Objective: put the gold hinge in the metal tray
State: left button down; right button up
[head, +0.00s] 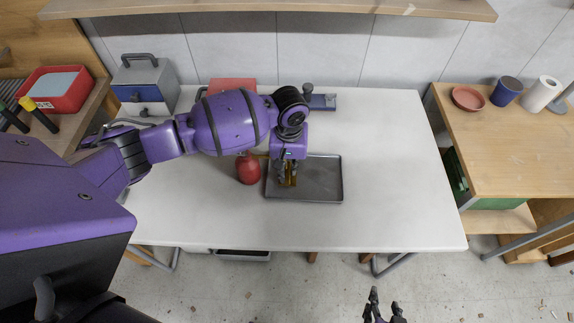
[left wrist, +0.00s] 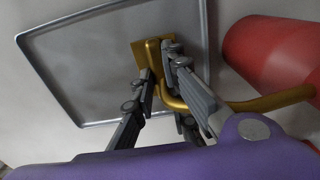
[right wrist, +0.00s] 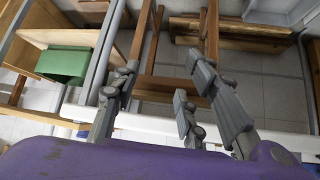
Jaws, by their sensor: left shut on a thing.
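The metal tray (head: 322,178) is a shallow grey rectangle on the white table; it also fills the upper left of the left wrist view (left wrist: 82,62). My left gripper (head: 287,178) is over the left part of the tray, pointing down, shut on the gold hinge (left wrist: 262,104). The hinge has a flat plate between the fingers and a bent bar reaching right, towards a red object. In the head view the fingers partly hide the hinge; whether it touches the tray I cannot tell. My right gripper (head: 383,307) is open and empty, out past the table's front edge.
A red bottle-like object (head: 249,169) stands just left of the tray. A grey-and-blue toolbox (head: 144,84) is at the back left, and a blue-grey tool (head: 321,102) lies behind the tray. The table's right side (head: 400,190) is clear.

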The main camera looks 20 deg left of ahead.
aim_at(288, 170)
pick_arm(q)
jog(key=shift+f, duration=0.1)
jog(key=c, duration=1.8)
grip_release()
jog(key=shift+a+f, duration=0.1)
jog(key=shift+c, duration=0.2)
jog(key=shift+o, duration=0.5)
jog(key=shift+r, duration=0.2)
notch_tip(288, 170, up, 12)
jog(key=p, duration=0.1)
pick_arm(e)
jog(key=shift+w+a+r, duration=0.1)
jog(key=shift+r, duration=0.5)
